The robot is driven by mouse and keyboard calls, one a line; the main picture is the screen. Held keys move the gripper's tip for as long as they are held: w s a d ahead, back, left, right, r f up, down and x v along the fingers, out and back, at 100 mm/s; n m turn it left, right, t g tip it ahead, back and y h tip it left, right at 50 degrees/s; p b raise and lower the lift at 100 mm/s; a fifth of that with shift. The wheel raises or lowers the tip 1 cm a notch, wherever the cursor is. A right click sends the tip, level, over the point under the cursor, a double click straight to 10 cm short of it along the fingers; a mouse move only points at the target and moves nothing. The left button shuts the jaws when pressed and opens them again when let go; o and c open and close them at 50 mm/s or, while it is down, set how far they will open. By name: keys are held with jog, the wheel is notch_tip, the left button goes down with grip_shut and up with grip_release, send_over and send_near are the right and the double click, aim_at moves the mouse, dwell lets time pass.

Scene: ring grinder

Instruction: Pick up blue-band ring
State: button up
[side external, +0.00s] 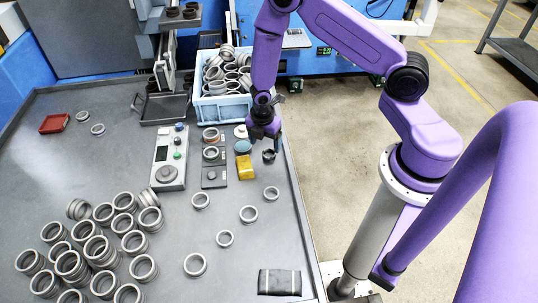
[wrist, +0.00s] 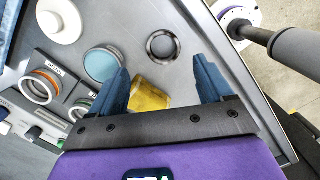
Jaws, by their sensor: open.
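My gripper (side external: 264,132) is open; its two fingers (wrist: 164,76) stand wide apart in the wrist view with nothing between them. A dark grey ring (wrist: 163,46) lies on the table just beyond the fingertips. It also shows in the side view (side external: 269,156), just below and right of my gripper. No blue band can be made out on it. Another ring with an orange-brown band (wrist: 40,86) sits on a labelled fixture at the left, with a further ring (wrist: 80,110) beside it.
A teal disc (wrist: 103,64), a white disc (wrist: 60,20) and a yellow packet (side external: 245,167) lie close by. A blue crate (side external: 221,112) of rings stands behind. Many loose rings (side external: 72,265) cover the table's front left. The table's right edge is near.

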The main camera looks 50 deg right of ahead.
aim_at(269, 156)
jog(key=f, duration=0.2)
jog(key=d+f, duration=0.1)
jog(key=f, duration=0.1)
jog(key=shift+s+d, duration=0.1)
jog(key=shift+s, duration=0.15)
jog(key=shift+f, duration=0.55)
jog(key=c, duration=1.2)
